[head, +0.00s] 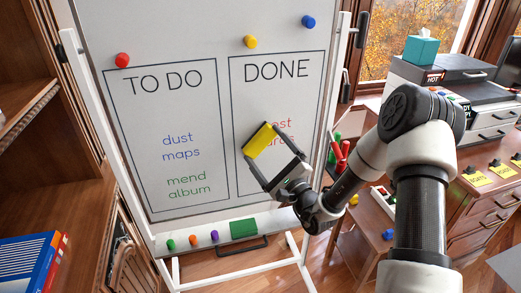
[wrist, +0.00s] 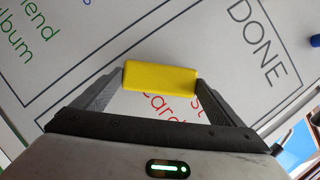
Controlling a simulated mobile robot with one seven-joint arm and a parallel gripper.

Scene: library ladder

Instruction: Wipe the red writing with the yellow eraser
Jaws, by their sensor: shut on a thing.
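My gripper (head: 276,165) is shut on the yellow eraser (head: 259,141), in front of the DONE box on the whiteboard (head: 215,115). The wrist view shows the eraser (wrist: 160,77) held between both fingers, near or against the board; I cannot tell whether it touches. The red writing (head: 284,124) is in the DONE box, its left part hidden behind the eraser and gripper. In the wrist view, parts of the red writing (wrist: 152,106) show just below the eraser, reading "st" and "card".
Blue and green writing (head: 178,147) fills the TO DO box. Round magnets (head: 250,41) sit along the board's top. The tray holds coloured pegs and a green eraser (head: 244,229). A wooden desk (head: 480,190) stands right, a bookcase (head: 45,150) left.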

